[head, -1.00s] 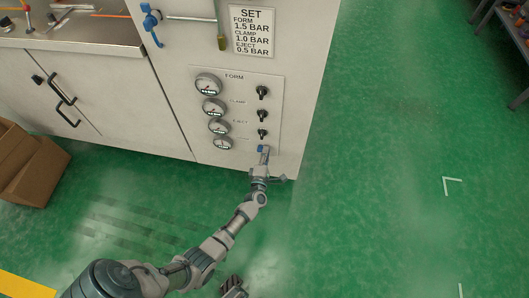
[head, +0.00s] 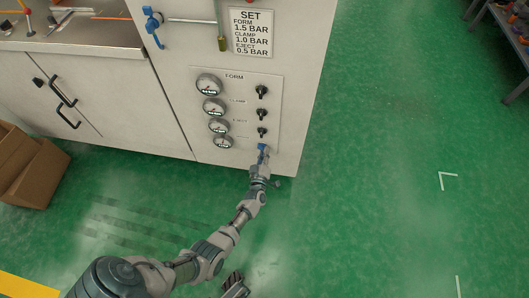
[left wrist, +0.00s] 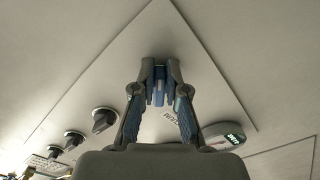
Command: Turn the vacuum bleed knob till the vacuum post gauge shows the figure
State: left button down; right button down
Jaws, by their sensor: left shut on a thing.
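The vacuum post gauge (head: 223,142) is the lowest round dial, left of the knob. It also shows edge-on in the left wrist view (left wrist: 226,134) with a small lit display. Its figure is too small to read.
Three black knobs (head: 262,113) and three larger gauges (head: 209,84) stand above on the panel. A SET sign (head: 251,33) lists form, clamp and eject pressures. Cardboard boxes (head: 38,178) lie at the left. Green floor (head: 390,170) is clear on the right.

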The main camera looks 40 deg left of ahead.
pick_arm(q)
jog(key=shift+s+d+f+m, duration=0.1)
jog(key=shift+f+m, duration=0.2)
jog(key=shift+m, duration=0.5)
jog(key=shift+f+m, duration=0.25)
jog(key=shift+m, duration=0.55)
jog(key=c, duration=1.2)
grip_release()
jog(key=shift+f, duration=0.15)
jog(key=shift+c, duration=0.2)
jog(key=shift+o, duration=0.2)
jog(key=shift+r, duration=0.25)
jog(key=v, duration=1.2)
